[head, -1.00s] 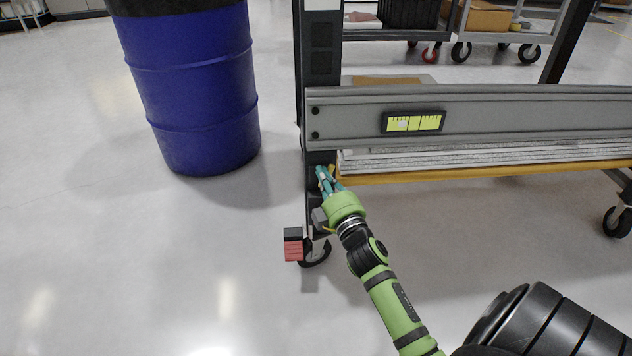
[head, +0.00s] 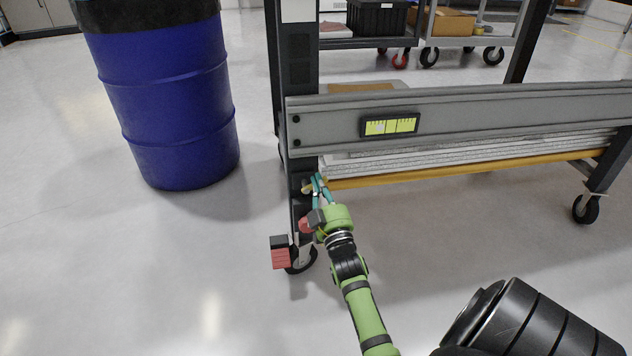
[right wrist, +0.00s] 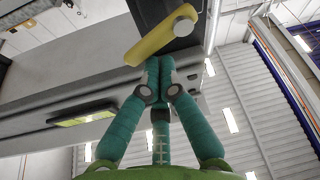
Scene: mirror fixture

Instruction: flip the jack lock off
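A yellow lever with a light round end (right wrist: 160,38), apparently the jack lock, is mounted on the dark post in the right wrist view. In the head view only a small yellow bit of it (head: 307,188) shows beside my fingers, low on the post. My right gripper (head: 318,181) has green and teal fingers and points up at the post's lower part. In the right wrist view its fingertips (right wrist: 158,64) come together just under the lever, with nothing seen between them. I cannot tell whether they touch it. My left gripper is out of view.
The fixture's grey beam (head: 470,121) carries a yellow-green level label (head: 391,125). White panels lie on a yellow rail below. A red block (head: 281,256) and a caster (head: 301,259) stand at the post's foot. A blue drum (head: 170,105) stands left, with clear floor between.

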